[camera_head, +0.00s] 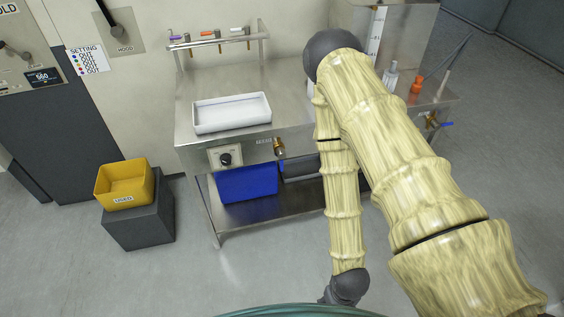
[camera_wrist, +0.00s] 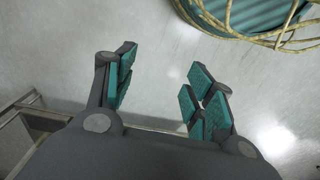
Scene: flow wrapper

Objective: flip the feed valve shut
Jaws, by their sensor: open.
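A small brass valve (camera_head: 279,148) sits on the front face of the steel bench, just right of a small label that is too small to read surely. Its handle is too small to tell which way it is turned. My gripper (camera_wrist: 160,88) is open and empty in the wrist view, with teal pads spread apart over bare floor. In the head view my arm hangs down in front of the bench, and the gripper fingers are mostly hidden. No valve shows in the wrist view.
The steel bench (camera_head: 190,150) carries a white tray (camera_head: 232,127) and a knob panel (camera_head: 225,158). A blue bin (camera_head: 247,184) sits on its lower shelf. A yellow bin (camera_head: 124,186) stands on a dark block (camera_head: 140,225) at left. The floor before the bench is clear.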

